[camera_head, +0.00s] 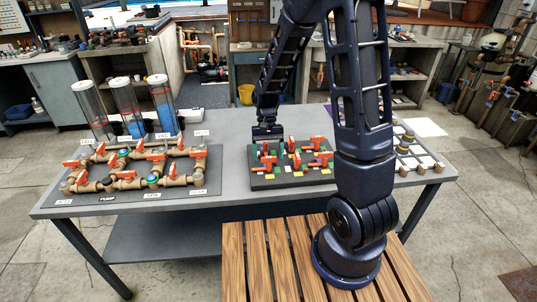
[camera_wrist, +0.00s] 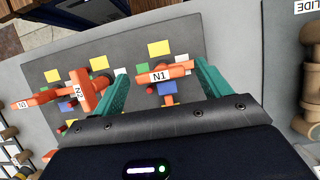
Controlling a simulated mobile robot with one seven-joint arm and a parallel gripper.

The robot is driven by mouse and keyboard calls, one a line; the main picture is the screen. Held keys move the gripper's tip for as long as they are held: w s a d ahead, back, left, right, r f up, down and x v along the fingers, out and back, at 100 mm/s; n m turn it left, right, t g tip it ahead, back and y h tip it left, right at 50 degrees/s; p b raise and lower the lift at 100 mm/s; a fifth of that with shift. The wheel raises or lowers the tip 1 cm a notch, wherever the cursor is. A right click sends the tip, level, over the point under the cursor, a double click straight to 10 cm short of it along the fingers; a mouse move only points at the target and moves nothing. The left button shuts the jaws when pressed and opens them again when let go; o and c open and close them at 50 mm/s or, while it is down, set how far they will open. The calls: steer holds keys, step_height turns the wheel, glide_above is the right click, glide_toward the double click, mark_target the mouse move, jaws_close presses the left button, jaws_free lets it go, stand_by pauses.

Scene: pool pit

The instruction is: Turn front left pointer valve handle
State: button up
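A dark board (camera_head: 290,182) in the middle of the grey table carries several orange pointer valve handles and small coloured blocks. The left orange handle (camera_head: 267,163) lies just below my gripper (camera_head: 267,137) in the head view. In the wrist view, an orange handle labelled N1 (camera_wrist: 165,73) lies between the teal fingers of my gripper (camera_wrist: 162,70). The fingers are apart, one near each end of the handle; contact cannot be told. A handle labelled N2 (camera_wrist: 86,91) is left of the left finger, and another orange handle (camera_wrist: 35,100) is further left.
An orange-handled pipe board (camera_head: 140,195) lies on the table to the left, with three clear tubes (camera_head: 128,105) behind it. A board with pale blocks (camera_head: 415,160) is on the right, behind my arm. A wooden slatted platform (camera_head: 245,265) is in front.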

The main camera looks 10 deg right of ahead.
steer(key=v, duration=1)
steer(key=shift+w+r, duration=0.2)
steer(key=shift+r, duration=0.15)
